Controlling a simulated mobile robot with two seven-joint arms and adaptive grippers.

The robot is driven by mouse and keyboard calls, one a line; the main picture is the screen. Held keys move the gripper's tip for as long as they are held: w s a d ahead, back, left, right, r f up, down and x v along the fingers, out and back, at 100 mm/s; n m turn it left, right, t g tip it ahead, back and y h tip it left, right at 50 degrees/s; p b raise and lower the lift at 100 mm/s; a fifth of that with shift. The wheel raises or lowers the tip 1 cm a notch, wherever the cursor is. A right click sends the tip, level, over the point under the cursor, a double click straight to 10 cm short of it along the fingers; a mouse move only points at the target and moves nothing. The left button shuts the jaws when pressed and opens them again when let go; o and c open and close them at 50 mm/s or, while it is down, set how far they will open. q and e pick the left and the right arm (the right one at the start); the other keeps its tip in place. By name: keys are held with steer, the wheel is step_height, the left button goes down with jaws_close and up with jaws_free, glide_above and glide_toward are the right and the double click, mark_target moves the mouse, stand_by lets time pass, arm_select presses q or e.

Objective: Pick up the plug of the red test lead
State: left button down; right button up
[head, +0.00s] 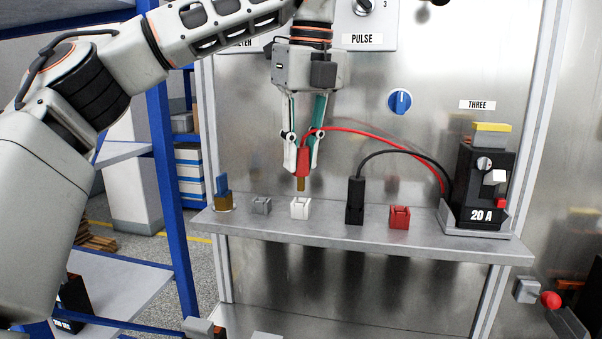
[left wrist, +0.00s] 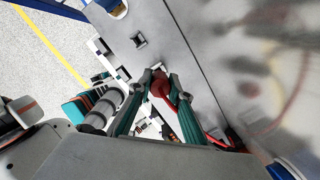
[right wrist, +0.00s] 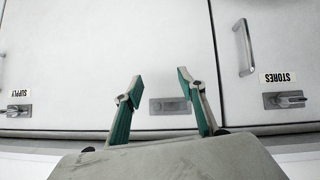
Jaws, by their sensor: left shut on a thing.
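The red plug (head: 303,162) of the red test lead (head: 385,141) hangs upright between the fingers of my left gripper (head: 302,160), its brass tip pointing down. The gripper is shut on it and holds it above the white socket block (head: 300,208) on the shelf, apart from it. The red plug also shows in the left wrist view (left wrist: 162,88) between the fingertips. The red lead arcs right to the black breaker (head: 478,190) marked 20 A. My right gripper (right wrist: 158,75) is open and empty, facing white cabinet doors.
On the metal shelf (head: 340,228) stand a grey block (head: 261,205), a black plug (head: 355,200) with a black lead, a red block (head: 400,217) and a brass-and-blue item (head: 222,193). A blue knob (head: 400,101) is on the panel behind. A blue rack stands left.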

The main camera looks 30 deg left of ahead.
arm_select(q)
step_height(320, 180, up, 15)
stand_by(0.8)
